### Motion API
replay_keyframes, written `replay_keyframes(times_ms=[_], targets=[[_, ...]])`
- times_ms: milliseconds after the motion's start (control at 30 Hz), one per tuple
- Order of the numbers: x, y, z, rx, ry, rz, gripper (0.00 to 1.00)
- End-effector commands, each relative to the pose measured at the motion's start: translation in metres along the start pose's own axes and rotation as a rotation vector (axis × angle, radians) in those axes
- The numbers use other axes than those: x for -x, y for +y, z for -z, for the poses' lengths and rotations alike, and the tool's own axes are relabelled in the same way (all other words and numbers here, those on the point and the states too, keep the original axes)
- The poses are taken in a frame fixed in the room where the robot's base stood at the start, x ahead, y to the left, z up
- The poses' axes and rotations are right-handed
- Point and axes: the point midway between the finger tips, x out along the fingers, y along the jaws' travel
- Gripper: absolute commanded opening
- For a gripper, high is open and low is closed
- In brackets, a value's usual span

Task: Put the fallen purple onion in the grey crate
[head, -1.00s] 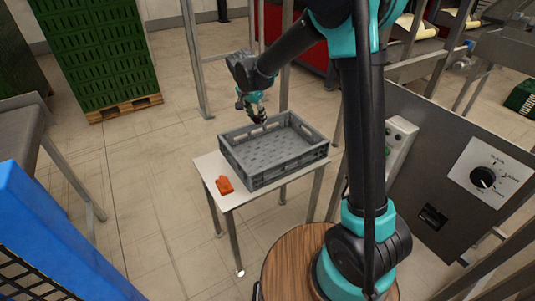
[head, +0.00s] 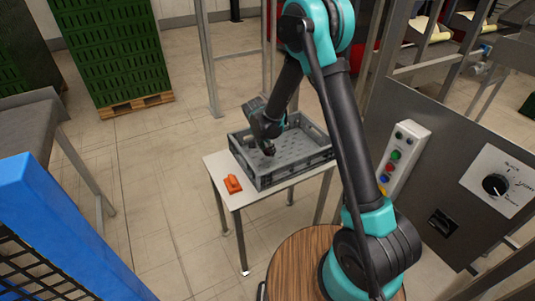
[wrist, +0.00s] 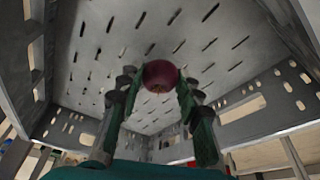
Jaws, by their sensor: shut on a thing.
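The purple onion (wrist: 160,74) is round and dark red-purple. In the wrist view it sits between the two fingertips of my gripper (wrist: 160,82), which is shut on it. The slotted floor of the grey crate (wrist: 225,30) lies behind the onion, with the crate walls on both sides. In the head view the grey crate (head: 299,172) stands on a small white table. My gripper (head: 268,151) points down inside the crate, towards its left part. The gap between onion and crate floor is hard to judge.
An orange object (head: 232,184) lies on the white table (head: 238,198) left of the crate. A grey control panel (head: 450,170) stands at the right. A blue frame (head: 60,230) is at the lower left. Green stacked crates (head: 110,50) stand at the back. The rest of the crate looks empty.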

Motion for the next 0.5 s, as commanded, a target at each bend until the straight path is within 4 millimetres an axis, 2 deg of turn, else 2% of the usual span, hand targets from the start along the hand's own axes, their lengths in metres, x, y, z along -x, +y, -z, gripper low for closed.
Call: replay_keyframes(times_ms=[133,500], targets=[[-0.018,0.000,-0.005,0.000,0.000,0.000,0.11],[-0.022,0.000,-0.007,0.000,0.000,0.000,0.11]])
